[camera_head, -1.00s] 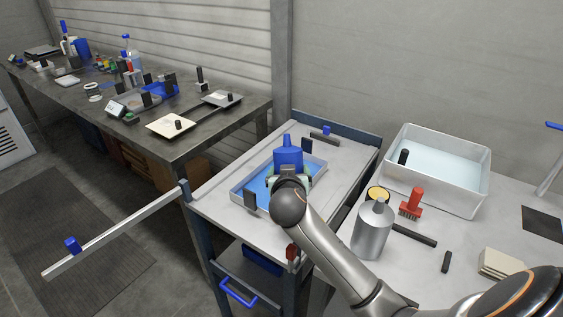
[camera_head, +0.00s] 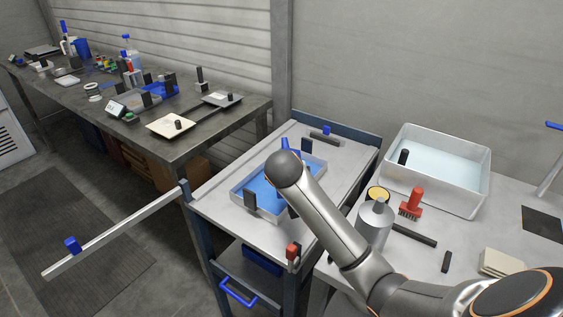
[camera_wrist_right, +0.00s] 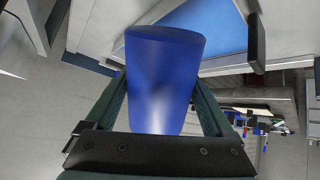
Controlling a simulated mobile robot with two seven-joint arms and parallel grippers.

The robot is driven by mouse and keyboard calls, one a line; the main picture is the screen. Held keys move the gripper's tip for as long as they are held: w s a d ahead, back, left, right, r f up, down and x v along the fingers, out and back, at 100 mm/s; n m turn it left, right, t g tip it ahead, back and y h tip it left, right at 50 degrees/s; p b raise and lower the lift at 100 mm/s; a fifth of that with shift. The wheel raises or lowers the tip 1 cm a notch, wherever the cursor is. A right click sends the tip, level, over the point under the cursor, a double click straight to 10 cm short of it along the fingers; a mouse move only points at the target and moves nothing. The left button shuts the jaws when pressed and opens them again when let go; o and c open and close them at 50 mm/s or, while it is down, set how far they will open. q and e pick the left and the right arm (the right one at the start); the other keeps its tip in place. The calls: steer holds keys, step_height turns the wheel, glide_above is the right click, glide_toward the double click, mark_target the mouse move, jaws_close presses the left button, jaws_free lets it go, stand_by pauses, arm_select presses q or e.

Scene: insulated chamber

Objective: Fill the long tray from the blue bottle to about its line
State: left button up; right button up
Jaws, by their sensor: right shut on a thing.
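The long tray (camera_head: 268,211) lies on the cart top, pale-walled with a black tab at each end and a blue interior. I cannot make out its line or the liquid level. The blue bottle (camera_wrist_right: 165,80) sits between the two fingers of my right gripper (camera_wrist_right: 163,95), which is shut on it. In the head view only a bit of the blue bottle (camera_head: 291,144) shows behind my right wrist, over the tray's far part, and it looks tilted. The tray also shows beyond the bottle in the wrist view (camera_wrist_right: 256,42). Any stream is hidden. My left gripper is out of view.
A cluttered dark bench (camera_head: 200,135) is at the left. A bar (camera_head: 120,230) sticks out from the cart.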

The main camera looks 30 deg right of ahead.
steer(key=shift+s+a+f+g+y, duration=0.2)
steer(key=shift+s+g+y, duration=0.3)
steer(key=shift+g, duration=0.5)
stand_by(0.8)
steer(key=shift+s+a+f+g+y, duration=0.1)
steer(key=shift+s+f+g+y, duration=0.2)
steer(key=shift+g, duration=0.4)
stand_by(0.6)
steer(key=shift+s+a+f+n+g+y, duration=0.1)
steer(key=shift+f+n+g+y, duration=0.2)
steer(key=shift+f+g, duration=0.5)
stand_by(0.5)
steer(key=shift+w+r+g, duration=0.25)
steer(key=shift+w+g, duration=0.05)
steer(key=shift+g, duration=0.1)
steer(key=shift+w+r+y, duration=0.3)
steer(key=shift+w+r, duration=0.05)
steer(key=shift+r, duration=0.05)
steer(key=shift+d, duration=0.25)
steer(key=shift+g, duration=0.3)
steer(key=shift+s+r+g+y, duration=0.1)
steer(key=shift+r+g+y, duration=0.2)
steer(key=shift+r+g, duration=0.25)
stand_by(1.7)
